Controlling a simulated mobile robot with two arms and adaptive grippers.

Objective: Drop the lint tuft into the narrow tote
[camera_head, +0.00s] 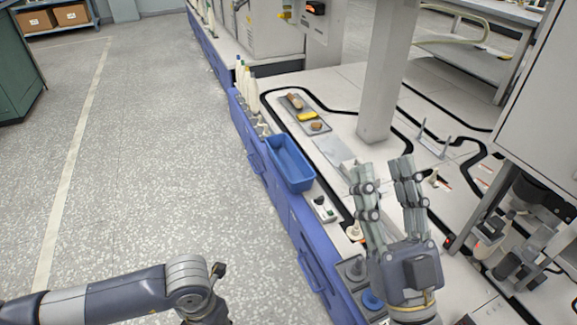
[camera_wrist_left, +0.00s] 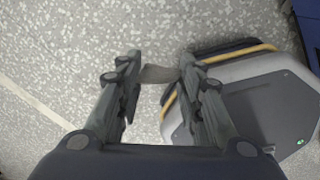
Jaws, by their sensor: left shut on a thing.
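The blue narrow tote (camera_head: 298,178) stands upright at the left edge of the work surface in the head view, and its visible inside looks empty. My left gripper (camera_wrist_left: 158,66) is shut on a small grey-brown piece, seemingly the lint tuft (camera_wrist_left: 160,75), held between its fingertips above the speckled floor. In the head view only my left arm shows at the bottom left; its gripper and the tuft are out of frame. My right gripper (camera_head: 384,166) is open and empty over the work surface, to the right of the tote.
A grey tray (camera_head: 305,121) with a yellow piece (camera_head: 307,116) and brown pieces lies beyond the tote. A grey pillar (camera_head: 387,75) rises behind. The speckled floor (camera_head: 150,160) left of the bench is clear.

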